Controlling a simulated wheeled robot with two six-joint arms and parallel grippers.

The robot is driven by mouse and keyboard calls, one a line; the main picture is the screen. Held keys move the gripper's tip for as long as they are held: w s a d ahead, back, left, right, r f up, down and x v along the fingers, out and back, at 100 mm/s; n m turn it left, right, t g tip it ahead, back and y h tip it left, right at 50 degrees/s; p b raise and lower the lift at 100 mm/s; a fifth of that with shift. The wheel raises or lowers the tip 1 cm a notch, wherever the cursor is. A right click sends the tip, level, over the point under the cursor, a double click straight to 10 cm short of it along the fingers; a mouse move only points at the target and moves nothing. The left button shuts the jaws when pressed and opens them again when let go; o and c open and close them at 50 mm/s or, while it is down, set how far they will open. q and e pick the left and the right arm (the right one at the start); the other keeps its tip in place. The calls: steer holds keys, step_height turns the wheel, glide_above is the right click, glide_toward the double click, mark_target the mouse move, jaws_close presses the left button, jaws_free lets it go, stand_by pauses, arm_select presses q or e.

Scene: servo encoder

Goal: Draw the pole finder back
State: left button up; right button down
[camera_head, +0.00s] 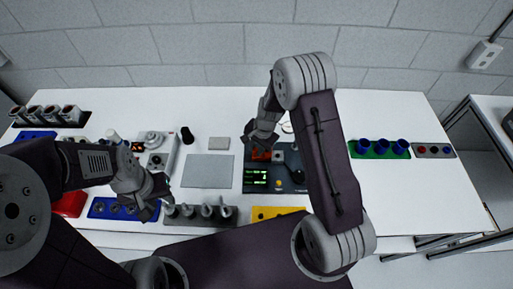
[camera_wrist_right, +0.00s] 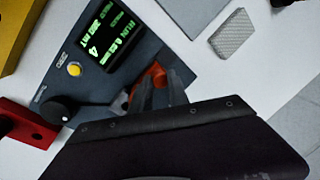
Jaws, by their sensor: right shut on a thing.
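My right gripper (camera_head: 260,143) is at the back left of a dark instrument box, shut on an orange-red piece (camera_head: 262,156), probably the pole finder. In the right wrist view the same orange piece (camera_wrist_right: 156,75) shows between the fingers (camera_wrist_right: 150,92), beside the box's lit green display (camera_wrist_right: 116,32). The fingers hide most of it. The dark box (camera_head: 290,160) also shows in the wrist view (camera_wrist_right: 55,82) with a yellow button and a black knob. My left gripper (camera_head: 150,205) is low at the left, over the blue block; its jaw opening is unclear.
A grey rack (camera_head: 200,222) and a blue block (camera_head: 105,208) lie near the left gripper. A grey mat (camera_head: 207,171) lies left of the box, a yellow block (camera_head: 275,213) in front. A green rack with blue cups (camera_head: 380,155) stands right.

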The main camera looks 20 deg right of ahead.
mark_target(247, 158)
stand_by(0.4)
steer(key=shift+w+a+r, duration=0.1)
steer(key=shift+a+r, duration=0.05)
steer(key=a+p, duration=0.1)
steer(key=w+a+p, duration=0.1)
steer(key=a, duration=0.1)
steer(key=c, duration=1.5)
jaws_free()
steer(key=shift+c, duration=0.2)
steer(key=shift+a, duration=0.15)
